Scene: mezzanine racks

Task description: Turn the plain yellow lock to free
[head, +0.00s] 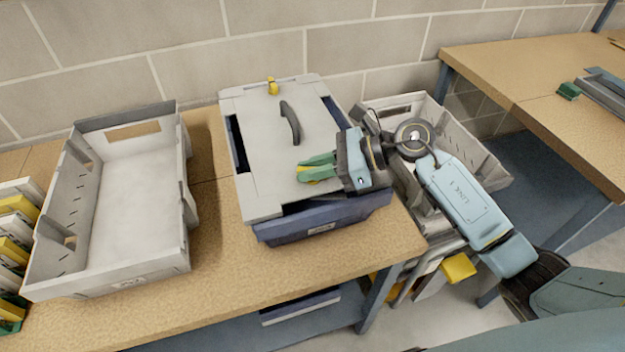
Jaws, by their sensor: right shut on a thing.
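A blue box (325,226) with a grey lid (255,175) stands on the wooden bench. A black handle (290,122) is in the lid's middle. A small yellow lock (272,87) sits at the lid's far edge. My right gripper (308,172), with green fingers, is over the near part of the lid. It is shut on a second yellow lock (303,170), of which only small parts show between the fingers. How that lock is turned is hidden, and any marking on either lock is too small to tell. My left gripper is out of view.
An empty grey tray (120,185) stands left of the box. Another grey crate (480,160) is right of it, behind my right arm. A second bench (530,65) is at the right. Bare bench top lies in front of the box.

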